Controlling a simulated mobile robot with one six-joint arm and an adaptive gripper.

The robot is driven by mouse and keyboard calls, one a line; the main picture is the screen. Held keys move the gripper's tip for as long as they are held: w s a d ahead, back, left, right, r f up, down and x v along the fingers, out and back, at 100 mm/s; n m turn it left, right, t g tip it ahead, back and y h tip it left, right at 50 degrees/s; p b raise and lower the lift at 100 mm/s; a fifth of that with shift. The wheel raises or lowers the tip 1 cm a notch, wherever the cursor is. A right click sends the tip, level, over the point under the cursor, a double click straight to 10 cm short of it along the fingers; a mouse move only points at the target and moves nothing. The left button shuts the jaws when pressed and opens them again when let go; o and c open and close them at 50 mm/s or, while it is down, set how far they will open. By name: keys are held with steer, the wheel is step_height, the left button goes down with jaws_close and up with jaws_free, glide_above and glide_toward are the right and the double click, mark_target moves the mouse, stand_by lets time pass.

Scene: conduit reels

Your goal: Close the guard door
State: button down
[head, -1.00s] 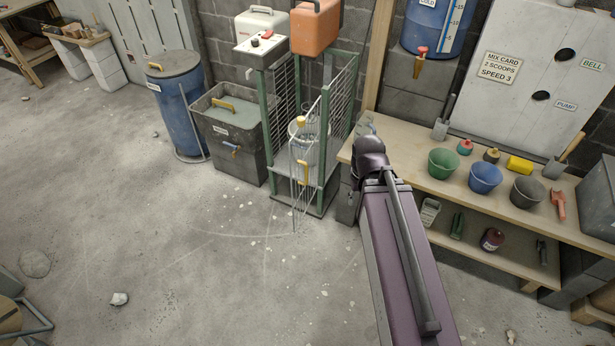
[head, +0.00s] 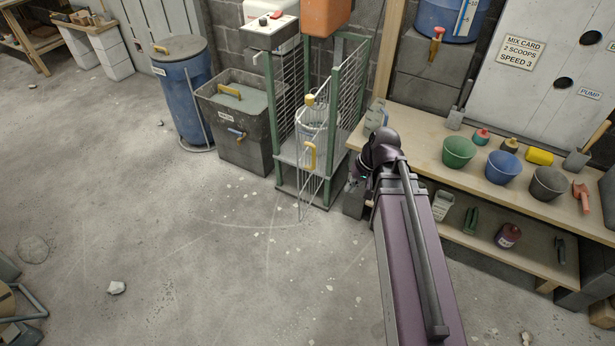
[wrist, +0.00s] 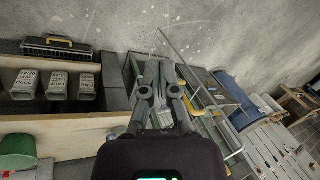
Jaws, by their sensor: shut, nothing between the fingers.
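The guard door (head: 301,190) is a thin wire-mesh panel with a yellow handle (head: 310,156). It stands swung out from the front of a green-framed mesh cage (head: 343,120) and shows almost edge-on in the head view. In the wrist view the door's grey frame (wrist: 183,55) slants down to the right of my gripper. My gripper (wrist: 158,66) is shut and empty, apart from the door. In the head view my gripper (head: 358,184) shows partly, right of the door and low by the bench end; my arm hides the rest.
A workbench (head: 435,150) with green, blue and dark buckets stands right of the cage. A grey tub (head: 240,145) and a blue drum (head: 187,100) stand left of it. The floor in front is mostly clear, with a curved scrape near the door.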

mark_target(302, 165)
steer(key=w+a+f+m+t+y+b, duration=0.25)
steer(key=w+f+y+b, duration=0.5)
steer(key=b, duration=0.75)
steer(key=w+d+f+m+t+y+b, duration=0.2)
steer(key=w+f+b, duration=0.6)
steer(key=b, duration=0.9)
steer(key=w+d+t+y, duration=0.1)
steer(key=t+y, duration=0.1)
steer(key=y, duration=0.1)
steer(key=shift+w+d+f, duration=0.15)
steer(key=shift+w+f, duration=0.15)
steer(key=shift+f, duration=0.05)
steer(key=x, duration=1.4)
steer(key=shift+w, duration=0.1)
steer(key=shift+w+t, duration=0.1)
steer(key=shift+t, duration=0.15)
